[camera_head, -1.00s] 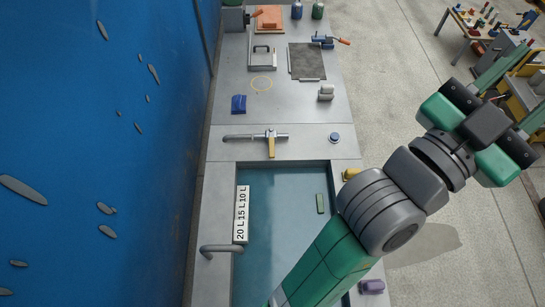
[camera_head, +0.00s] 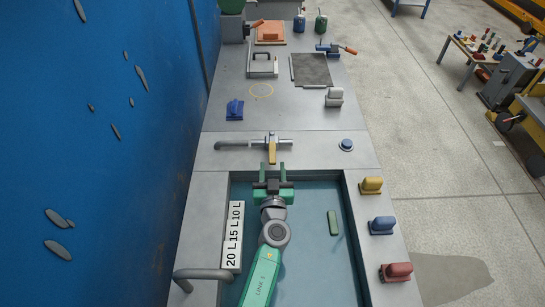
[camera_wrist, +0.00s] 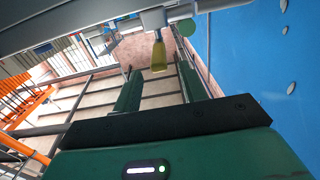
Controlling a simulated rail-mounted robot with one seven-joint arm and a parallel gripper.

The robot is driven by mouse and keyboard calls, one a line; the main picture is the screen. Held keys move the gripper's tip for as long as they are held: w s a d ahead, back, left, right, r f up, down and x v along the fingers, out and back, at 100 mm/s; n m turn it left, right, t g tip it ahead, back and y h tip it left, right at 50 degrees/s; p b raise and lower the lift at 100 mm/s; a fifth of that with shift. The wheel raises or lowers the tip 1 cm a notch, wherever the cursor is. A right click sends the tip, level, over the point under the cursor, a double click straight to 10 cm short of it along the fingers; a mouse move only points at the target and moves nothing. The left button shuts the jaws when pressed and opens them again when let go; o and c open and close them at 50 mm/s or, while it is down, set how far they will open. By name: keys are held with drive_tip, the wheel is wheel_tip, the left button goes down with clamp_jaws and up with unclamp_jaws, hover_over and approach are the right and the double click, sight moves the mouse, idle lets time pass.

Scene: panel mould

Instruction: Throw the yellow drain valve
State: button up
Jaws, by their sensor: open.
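The yellow valve lever (camera_head: 271,156) hangs from a grey pipe fitting on the ledge at the far end of the basin. It points toward my gripper (camera_head: 272,171), which is just short of it in the head view. The jaws are open and empty. In the wrist view the yellow lever (camera_wrist: 158,55) shows beyond and between the two green fingers of my gripper (camera_wrist: 158,78), nearer the right one. I see no contact between lever and fingers.
Right of the basin (camera_head: 352,240) stand a yellow block (camera_head: 371,185), a blue block (camera_head: 382,225) and a red block (camera_head: 396,271). A 20/15/10 L scale (camera_head: 233,237) and a curved pipe (camera_head: 205,273) are at left. A round blue button (camera_head: 346,145) sits right of the valve.

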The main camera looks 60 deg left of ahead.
sight(272, 141)
drive_tip(key=b+x, duration=0.3)
drive_tip(key=x, duration=0.3)
drive_tip(key=shift+f+b, duration=0.15)
drive_tip(key=shift+b, duration=0.15)
drive_tip(key=shift+w+a+r, duration=0.2)
drive_tip(key=shift+a, duration=0.1)
clamp_jaws()
